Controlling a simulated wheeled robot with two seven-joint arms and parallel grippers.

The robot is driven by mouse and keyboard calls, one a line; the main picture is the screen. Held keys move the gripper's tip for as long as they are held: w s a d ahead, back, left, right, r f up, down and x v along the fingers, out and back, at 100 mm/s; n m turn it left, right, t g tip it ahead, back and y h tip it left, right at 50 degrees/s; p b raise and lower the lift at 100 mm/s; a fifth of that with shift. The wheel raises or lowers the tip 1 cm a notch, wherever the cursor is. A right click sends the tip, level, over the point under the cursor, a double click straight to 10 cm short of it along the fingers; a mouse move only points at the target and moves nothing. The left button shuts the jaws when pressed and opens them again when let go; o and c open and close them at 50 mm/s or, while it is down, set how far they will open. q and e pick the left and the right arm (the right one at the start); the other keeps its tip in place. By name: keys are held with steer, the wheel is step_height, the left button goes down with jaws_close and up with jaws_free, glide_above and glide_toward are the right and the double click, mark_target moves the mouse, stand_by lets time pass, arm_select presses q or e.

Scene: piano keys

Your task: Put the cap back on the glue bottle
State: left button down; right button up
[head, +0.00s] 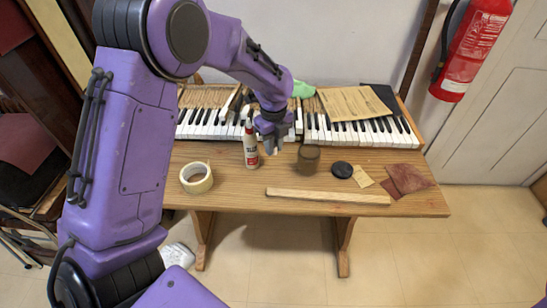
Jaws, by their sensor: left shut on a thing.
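The glue bottle (250,146) is white with a dark red label and a red tip. It stands upright on the wooden table, just in front of the piano keys. My left gripper (271,150) reaches down from above, just right of the bottle, with its fingers close together. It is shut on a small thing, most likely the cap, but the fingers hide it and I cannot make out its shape. A small gap seems to show between the fingers and the bottle. My right gripper is not in view.
A tape roll (196,178) lies left of the bottle. A dark brown jar (309,159), a round black object (342,170) and sandpaper pieces (408,179) lie to the right. A wooden strip (328,196) lies along the front. Piano keys (205,125) fill the back.

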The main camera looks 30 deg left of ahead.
arm_select(q)
steer(key=shift+r, duration=0.7)
steer(key=s+d+n, duration=0.2)
steer(key=d+n, duration=0.4)
steer(key=n, duration=0.5)
steer(key=s+d+f+n, duration=0.1)
steer(key=s+d+n, duration=0.1)
steer(key=d+n, duration=0.4)
steer(key=n, duration=0.5)
steer(key=shift+d, duration=0.15)
